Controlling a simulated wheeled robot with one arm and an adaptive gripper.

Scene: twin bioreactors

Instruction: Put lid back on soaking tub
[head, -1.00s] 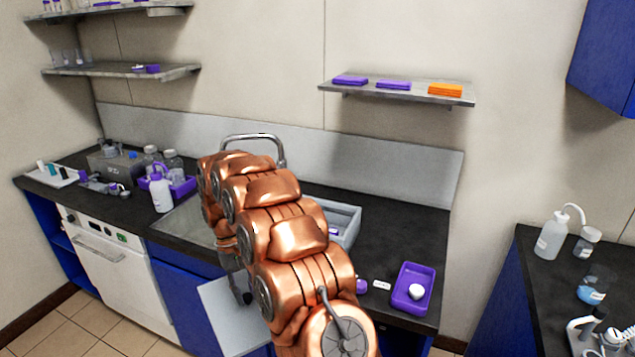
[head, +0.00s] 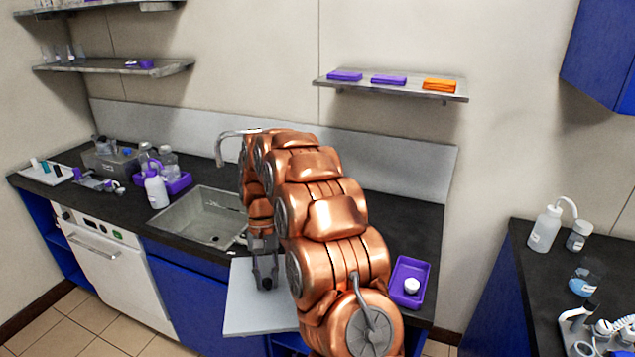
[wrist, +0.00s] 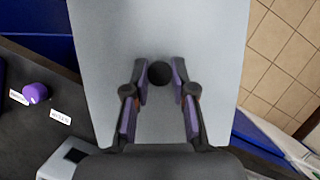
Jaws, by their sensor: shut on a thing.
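The lid (head: 258,312) is a flat light grey panel with a round black knob (wrist: 160,74). My gripper (head: 266,278) is shut on this knob; in the wrist view its fingers (wrist: 160,92) stand on either side of it. The lid is held in front of the counter's front edge, beside the blue cabinet fronts, with floor tiles beyond its right side in the wrist view. The soaking tub is hidden behind my arm in the head view. A light grey corner (wrist: 50,168) at the wrist view's lower left may be part of it; I cannot tell.
A steel sink (head: 200,215) with a faucet is left of my arm. A purple tray (head: 421,290) with a white round item sits at the counter's right end. A purple knob-like item (wrist: 36,93) and labels lie on the dark counter (wrist: 30,130).

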